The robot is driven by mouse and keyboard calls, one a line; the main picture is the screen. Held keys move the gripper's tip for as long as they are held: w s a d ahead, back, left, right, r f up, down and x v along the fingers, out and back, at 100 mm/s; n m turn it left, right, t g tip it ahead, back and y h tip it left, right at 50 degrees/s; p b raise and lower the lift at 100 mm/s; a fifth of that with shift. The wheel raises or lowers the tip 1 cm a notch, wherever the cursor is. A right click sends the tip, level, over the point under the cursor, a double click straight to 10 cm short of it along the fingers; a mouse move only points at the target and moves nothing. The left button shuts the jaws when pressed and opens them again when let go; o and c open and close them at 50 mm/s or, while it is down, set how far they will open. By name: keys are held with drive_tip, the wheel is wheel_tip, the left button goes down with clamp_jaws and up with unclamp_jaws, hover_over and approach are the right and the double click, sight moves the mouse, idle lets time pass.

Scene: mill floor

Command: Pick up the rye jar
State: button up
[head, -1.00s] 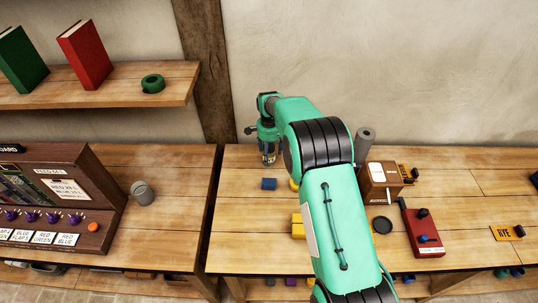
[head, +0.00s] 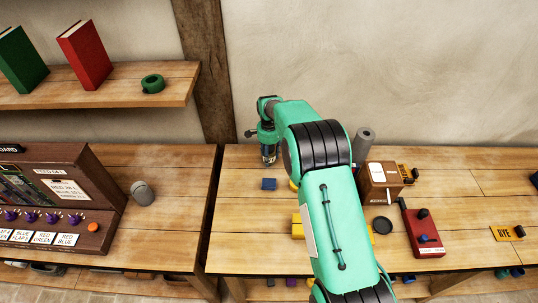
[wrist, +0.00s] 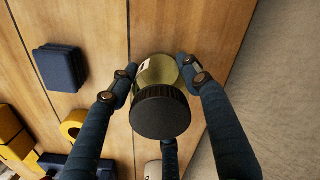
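A glass jar with yellowish-green contents and a black ridged lid (wrist: 160,112) stands on the bench in the wrist view. Only a sliver of a pale label shows, so I cannot read whether it is the rye jar. My gripper (wrist: 157,68) has its dark fingers on both sides of the jar's body, the tips against the glass, and a third finger below the lid. It looks shut on the jar. In the head view, my gripper (head: 268,152) is at the bench's back left, and its fingers mostly hide the jar.
A dark blue block (head: 269,184) lies just in front of the gripper. Yellow pieces (head: 298,226), a wooden box (head: 380,181), a grey cylinder (head: 363,143) and a red device (head: 423,232) stand further right. A RYE sign (head: 506,233) lies at far right. The wall is close behind.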

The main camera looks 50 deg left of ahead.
drive_tip(key=shift+c, duration=1.4)
drive_tip(key=shift+r, duration=0.1)
drive_tip(key=shift+r, duration=1.6)
drive_tip(key=shift+s+d+r, duration=0.15)
drive_tip(key=s+d, duration=0.3)
drive_tip(key=d, duration=0.1)
drive_tip(key=s+d+r, duration=0.1)
drive_tip(key=s+d, duration=0.2)
drive_tip(key=d, duration=0.1)
drive_tip(key=s+d, duration=0.2)
drive_tip(key=d, duration=0.2)
drive_tip(key=shift+s+d+r, duration=0.2)
drive_tip(key=shift+s+d, duration=0.2)
drive_tip(key=shift+d, duration=0.1)
